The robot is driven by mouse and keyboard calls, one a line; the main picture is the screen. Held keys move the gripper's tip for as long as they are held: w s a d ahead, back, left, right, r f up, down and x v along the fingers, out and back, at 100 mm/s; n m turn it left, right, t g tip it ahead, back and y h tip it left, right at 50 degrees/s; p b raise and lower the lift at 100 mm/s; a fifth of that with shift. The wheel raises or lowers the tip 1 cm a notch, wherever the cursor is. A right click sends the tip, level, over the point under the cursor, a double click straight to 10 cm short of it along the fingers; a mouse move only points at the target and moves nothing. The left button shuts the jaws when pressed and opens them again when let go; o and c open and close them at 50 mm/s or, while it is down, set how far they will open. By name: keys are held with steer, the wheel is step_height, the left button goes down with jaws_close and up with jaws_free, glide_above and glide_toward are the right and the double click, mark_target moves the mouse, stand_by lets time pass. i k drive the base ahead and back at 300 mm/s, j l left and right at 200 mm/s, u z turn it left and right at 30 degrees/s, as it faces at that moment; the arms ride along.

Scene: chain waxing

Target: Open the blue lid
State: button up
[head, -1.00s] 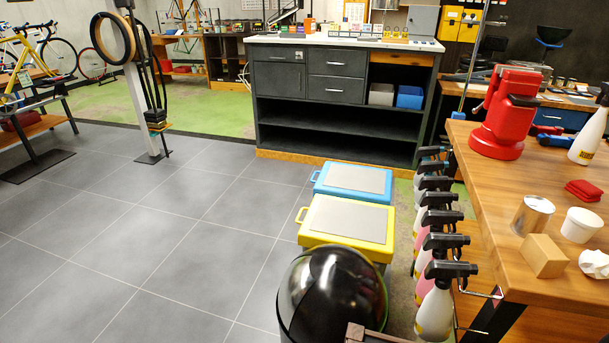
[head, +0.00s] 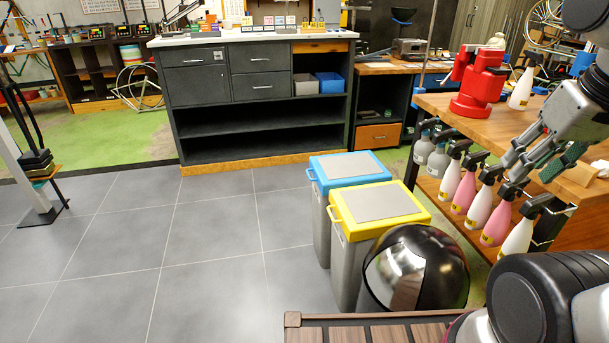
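The blue lid (head: 323,173) lies shut and flat on a grey bin (head: 322,232), with a grey panel on top and a blue handle at its left side. It stands behind the yellow-lidded bin. My gripper (head: 535,165) is at the right of the head view, in front of the workbench and well to the right of the blue lid. Its fingers look spread apart with nothing clearly between them.
A yellow lid (head: 412,217) on a second bin and a black dome-topped bin (head: 430,270) stand nearer. Several spray bottles (head: 481,208) hang along the workbench (head: 450,103). A dark cabinet (head: 260,133) stands behind. The tiled floor (head: 215,245) left of the bins is clear.

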mark_target(349, 169)
steer(key=k+j, duration=0.1)
steer(key=j, duration=0.65)
steer(key=k+j+z, duration=0.1)
steer(key=j, duration=0.25)
steer(key=i+j+z, duration=0.15)
steer(key=i+j, duration=1.5)
steer(key=j, duration=0.15)
